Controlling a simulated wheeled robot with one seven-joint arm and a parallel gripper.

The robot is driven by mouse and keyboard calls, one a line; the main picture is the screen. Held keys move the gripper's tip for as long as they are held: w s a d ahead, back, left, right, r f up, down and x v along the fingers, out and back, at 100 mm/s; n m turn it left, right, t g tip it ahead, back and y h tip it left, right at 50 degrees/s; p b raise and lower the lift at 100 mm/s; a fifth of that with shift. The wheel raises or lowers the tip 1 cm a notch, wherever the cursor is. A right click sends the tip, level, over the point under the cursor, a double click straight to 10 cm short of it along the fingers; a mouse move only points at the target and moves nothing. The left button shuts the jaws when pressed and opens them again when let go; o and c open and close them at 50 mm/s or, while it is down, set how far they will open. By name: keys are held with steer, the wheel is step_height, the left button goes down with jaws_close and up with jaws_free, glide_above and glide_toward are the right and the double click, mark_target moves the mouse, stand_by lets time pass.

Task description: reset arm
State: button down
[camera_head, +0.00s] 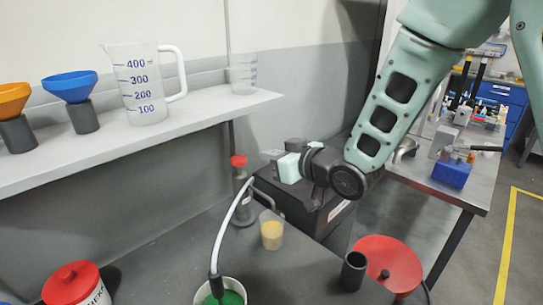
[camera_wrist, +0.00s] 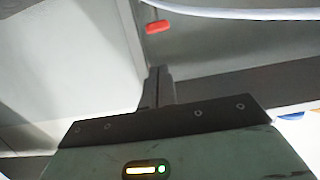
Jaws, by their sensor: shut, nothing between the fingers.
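My arm reaches in from the top right of the head view and bends down at the elbow. My gripper (camera_head: 272,155) points left, above the dark box and near the red-capped bottle (camera_head: 240,205). In the wrist view my gripper (camera_wrist: 159,72) shows two dark fingers pressed together with nothing between them. The bottle's red cap (camera_wrist: 158,27) shows just beyond the fingertips, apart from them.
A shelf (camera_head: 150,150) holds a measuring jug (camera_head: 143,88), a smaller clear beaker (camera_head: 243,73) and two funnels on stands. Below are a yellow-filled beaker (camera_head: 271,233), a green-filled container (camera_head: 222,298), a red disc (camera_head: 388,262) and a white tube (camera_head: 228,220). A steel table (camera_head: 440,185) stands right.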

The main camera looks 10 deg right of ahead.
stand_by(0.3)
steer(key=s+d+f+n+g+h, duration=0.1)
steer(key=s+g+h, duration=0.6)
steer(key=s, duration=2.4)
steer(key=d+f+g, duration=0.1)
steer(key=d+g, duration=0.1)
steer(key=g, duration=0.3)
steer(key=shift+s+f+g+h, duration=0.3)
steer(key=shift+f+h, duration=0.1)
steer(key=w+a+r+t+y, duration=0.1)
steer(key=w+t, duration=0.3)
steer(key=w, duration=0.6)
steer(key=w+a+r+t+y, duration=0.1)
steer(key=w+r+t+y, duration=0.2)
steer(key=w, duration=0.8)
steer(key=w+a+r+m+t+y, duration=0.1)
steer(key=w+t+y, duration=0.2)
steer(key=w, duration=0.8)
steer(key=t, duration=0.2)
steer(key=shift+a+r+t+y+p, duration=0.15)
steer(key=shift+r+t+y+p, duration=0.15)
steer(key=shift+r+y+p, duration=0.1)
